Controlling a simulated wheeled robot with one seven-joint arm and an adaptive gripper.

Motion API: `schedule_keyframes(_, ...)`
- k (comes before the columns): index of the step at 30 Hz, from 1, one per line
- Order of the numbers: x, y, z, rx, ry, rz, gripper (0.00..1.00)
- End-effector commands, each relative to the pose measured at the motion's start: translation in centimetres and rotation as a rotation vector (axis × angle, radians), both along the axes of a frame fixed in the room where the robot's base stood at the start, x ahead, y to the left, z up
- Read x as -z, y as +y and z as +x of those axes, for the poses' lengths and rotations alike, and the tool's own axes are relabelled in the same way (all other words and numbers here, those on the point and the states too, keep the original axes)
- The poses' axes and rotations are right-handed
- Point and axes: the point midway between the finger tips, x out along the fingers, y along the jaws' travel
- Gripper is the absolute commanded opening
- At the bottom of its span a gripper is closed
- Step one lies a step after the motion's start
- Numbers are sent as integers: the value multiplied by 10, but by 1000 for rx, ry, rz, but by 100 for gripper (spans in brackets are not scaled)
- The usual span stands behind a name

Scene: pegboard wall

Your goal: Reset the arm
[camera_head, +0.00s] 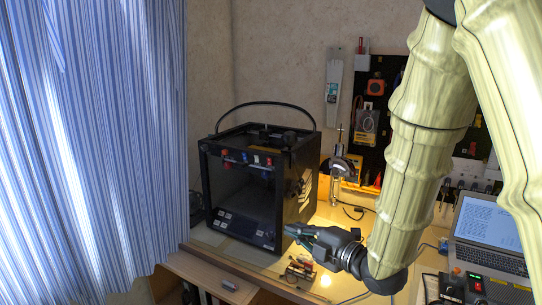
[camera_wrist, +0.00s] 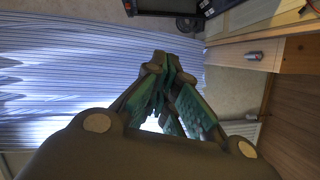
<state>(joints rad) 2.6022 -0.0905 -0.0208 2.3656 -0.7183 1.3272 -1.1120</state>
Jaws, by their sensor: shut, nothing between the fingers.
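My gripper (camera_head: 292,233) is at the end of my pale arm, which comes down from the upper right in the head view. It hangs near the front edge of the workbench, in front of the lower right of a black 3D printer (camera_head: 243,195). In the wrist view my gripper (camera_wrist: 168,62) has its fingertips together with nothing between them. It points toward the blue striped curtain (camera_wrist: 70,75).
The curtain (camera_head: 80,150) fills the left. Small parts (camera_head: 300,270) lie on the bench below my gripper. A laptop (camera_head: 487,235) and a power box (camera_head: 487,287) stand at right. A pegboard (camera_head: 378,110) with tools is behind. A small can (camera_wrist: 254,56) shows in the wrist view.

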Motion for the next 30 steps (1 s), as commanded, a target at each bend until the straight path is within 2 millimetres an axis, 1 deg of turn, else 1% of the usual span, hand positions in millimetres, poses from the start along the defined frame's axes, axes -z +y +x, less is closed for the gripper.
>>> schedule_keyframes(1,14,-3,0,19,40,12,0)
schedule_keyframes(5,50,-13,-1,79,155,50,0)
schedule_keyframes(8,90,-24,-5,147,278,92,0)
schedule_keyframes(9,108,-30,-8,182,335,113,0)
schedule_keyframes(10,122,-34,-11,208,379,127,0)
schedule_keyframes(11,136,-38,-14,235,422,143,0)
schedule_keyframes(12,155,-43,-19,272,480,163,0)
schedule_keyframes(14,182,-51,-28,328,563,192,0)
schedule_keyframes(15,200,-56,-34,367,618,212,0)
schedule_keyframes(17,227,-64,-46,427,700,240,0)
schedule_keyframes(18,244,-69,-55,470,754,260,0)
schedule_keyframes(20,270,-77,-69,535,834,288,0)
schedule_keyframes(21,286,-82,-80,579,885,307,0)
schedule_keyframes(23,311,-89,-97,648,961,332,0)
schedule_keyframes(24,326,-94,-109,694,1011,348,0)
schedule_keyframes(26,349,-101,-128,768,1082,374,0)
schedule_keyframes(27,363,-106,-141,819,1129,391,0)
schedule_keyframes(29,384,-113,-163,896,1197,414,0)
schedule_keyframes(30,397,-117,-178,949,1240,429,0)
